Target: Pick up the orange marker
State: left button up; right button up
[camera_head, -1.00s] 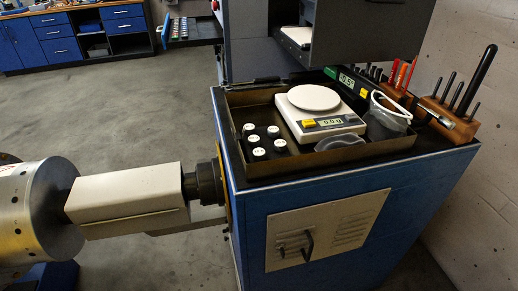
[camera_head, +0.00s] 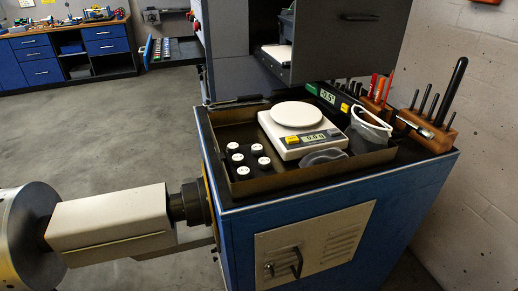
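Several slim red-orange pens or markers (camera_head: 381,88) stand upright in a wooden holder (camera_head: 369,100) at the back right of the blue cabinet's top. They overlap and are small, so I cannot tell for sure which is the orange marker.
A second wooden block (camera_head: 428,130) holds dark tools. A grey machine housing (camera_head: 345,45) overhangs the back. Open floor lies left.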

aim_at(383, 80)
jog(key=k, duration=1.3)
jog(key=z, duration=0.75)
jog(key=i, duration=1.7)
jog(key=u, duration=0.25)
